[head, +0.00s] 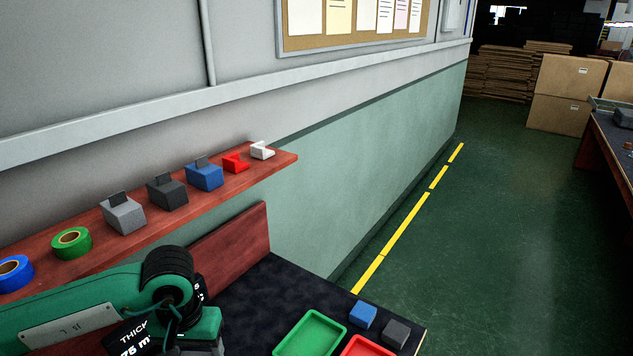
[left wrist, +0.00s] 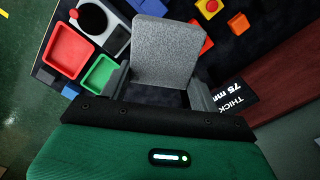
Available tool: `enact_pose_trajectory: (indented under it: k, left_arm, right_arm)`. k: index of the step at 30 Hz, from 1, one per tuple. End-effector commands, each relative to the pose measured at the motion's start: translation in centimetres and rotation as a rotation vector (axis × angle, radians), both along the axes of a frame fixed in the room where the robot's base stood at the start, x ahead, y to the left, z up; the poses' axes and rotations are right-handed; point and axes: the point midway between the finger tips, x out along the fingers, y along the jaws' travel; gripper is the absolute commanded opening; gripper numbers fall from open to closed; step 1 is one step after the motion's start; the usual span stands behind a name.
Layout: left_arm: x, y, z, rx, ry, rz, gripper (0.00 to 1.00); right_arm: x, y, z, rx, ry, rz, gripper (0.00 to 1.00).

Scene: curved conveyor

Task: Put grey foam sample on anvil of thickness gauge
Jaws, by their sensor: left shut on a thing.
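The grey foam sample (left wrist: 165,50) is a speckled grey block in the left wrist view. My left gripper (left wrist: 160,88) is shut on it, with one finger at each side of its lower part. In the head view my left arm comes in at the bottom left, and its gripper and the sample are largely cut off by the lower edge. A black card with white lettering (left wrist: 238,107), reading "THICK" and "75 mm", is beside the right finger. I cannot clearly make out the gauge's anvil; a pale base with a black round part (left wrist: 92,18) is at the upper left. My right gripper is not in view.
A green tray (head: 291,350) and a red tray (head: 347,352) lie on the dark bench, beside a blue block (head: 362,314) and a dark grey block (head: 396,333). A wooden shelf (head: 270,164) with tape rolls and dispensers runs along the wall. Open floor lies right.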

Motion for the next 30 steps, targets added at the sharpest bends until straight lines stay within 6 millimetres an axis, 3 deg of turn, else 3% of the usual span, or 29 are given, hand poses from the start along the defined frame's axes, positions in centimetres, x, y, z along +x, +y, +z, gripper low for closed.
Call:
enact_pose_trajectory:
  k: [4,10,15,19,27,30]
  left_arm:
    - [0.1,0.0,3.1,0.000,-0.005,-0.002,0.38]
    - [0.0,0.0,-1.8,0.000,0.006,0.003,0.38]
    - [0.0,0.0,-3.7,0.000,-0.001,0.000,0.38]
    - [0.1,0.0,-2.1,-0.001,-0.005,-0.002,0.38]
    - [0.1,0.0,3.1,0.000,-0.005,-0.002,0.38]
    - [0.0,0.0,0.3,0.000,0.007,0.003,0.38]
  right_arm:
    - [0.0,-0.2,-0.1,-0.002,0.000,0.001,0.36]
    - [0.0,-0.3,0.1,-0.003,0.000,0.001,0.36]
    - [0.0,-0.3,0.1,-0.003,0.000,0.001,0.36]
    - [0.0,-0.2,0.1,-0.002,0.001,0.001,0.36]
    - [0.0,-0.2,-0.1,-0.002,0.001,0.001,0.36]
    - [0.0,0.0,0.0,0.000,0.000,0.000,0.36]
